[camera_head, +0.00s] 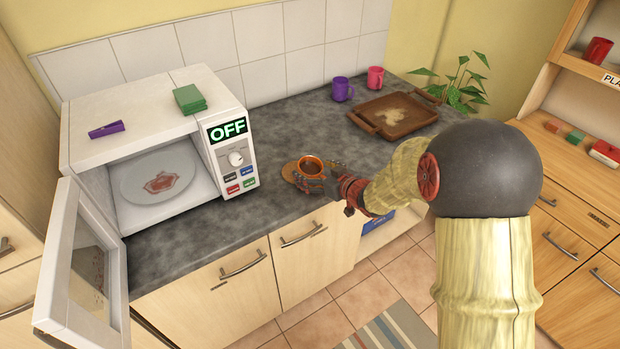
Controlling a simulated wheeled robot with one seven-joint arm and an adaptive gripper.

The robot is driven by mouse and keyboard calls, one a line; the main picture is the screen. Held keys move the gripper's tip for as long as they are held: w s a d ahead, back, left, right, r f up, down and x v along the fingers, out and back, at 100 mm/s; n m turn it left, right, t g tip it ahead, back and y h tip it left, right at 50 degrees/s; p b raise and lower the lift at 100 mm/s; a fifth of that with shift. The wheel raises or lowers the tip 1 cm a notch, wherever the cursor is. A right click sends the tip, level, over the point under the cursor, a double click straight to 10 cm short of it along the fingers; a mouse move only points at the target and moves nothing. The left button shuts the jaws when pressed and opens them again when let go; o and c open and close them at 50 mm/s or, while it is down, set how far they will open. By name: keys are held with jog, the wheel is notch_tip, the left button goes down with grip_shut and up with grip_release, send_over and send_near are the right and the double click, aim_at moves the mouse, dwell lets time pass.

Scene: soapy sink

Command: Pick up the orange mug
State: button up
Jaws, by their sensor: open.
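The orange mug (311,166) stands upright near the front edge of the dark grey counter, with dark contents or a dark inside showing. It appears to sit on or beside a flat orange-brown saucer (289,173). My gripper (316,183) reaches in from the right at counter height, close against the near side of the mug. Its jaws are open, with fingers near the mug's front and side. The fingers hide the mug's lower front, and I cannot tell whether they touch it.
A microwave (228,107) with its door (85,262) open stands at the left, a stained plate (158,178) inside. A purple mug (342,89), a pink mug (375,78), a brown tray (405,121) and a plant (458,84) stand farther back. The counter between is clear.

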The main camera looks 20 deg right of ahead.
aim_at(304, 165)
jog(key=shift+b+x, duration=0.35)
jog(key=shift+x, duration=1.2)
jog(key=shift+c, duration=1.3)
jog(key=c, duration=1.5)
jog(key=shift+r, duration=0.1)
jog(key=shift+c, duration=0.7)
